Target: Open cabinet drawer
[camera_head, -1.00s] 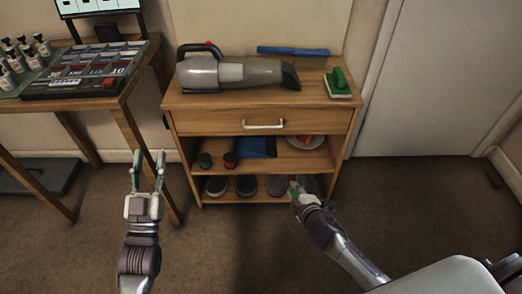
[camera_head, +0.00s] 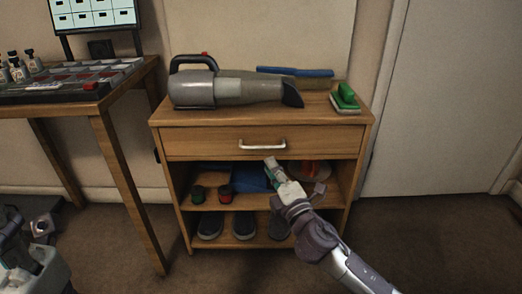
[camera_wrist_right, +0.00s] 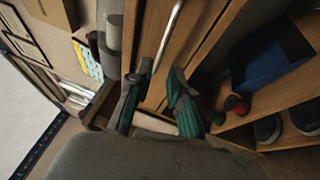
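The wooden cabinet (camera_head: 362,140) stands against the wall. Its top drawer (camera_head: 200,145) is shut, with a pale metal bar handle (camera_head: 262,146) on its front. My right gripper (camera_head: 272,164) is just below the handle, in front of the open shelf. In the right wrist view the handle (camera_wrist_right: 170,35) runs down toward the gap between the open fingers of my right gripper (camera_wrist_right: 158,78); I cannot tell whether they touch it. Grey parts at the lower left of the head view seem to belong to my left arm, with its finger state unclear.
On the cabinet lie a handheld vacuum (camera_head: 225,88), a blue tool (camera_head: 295,72) and a green brush (camera_head: 346,97). Shoes (camera_head: 244,224) stand on the lowest shelf. A wooden desk (camera_head: 125,155) is at the left. The floor at right is clear.

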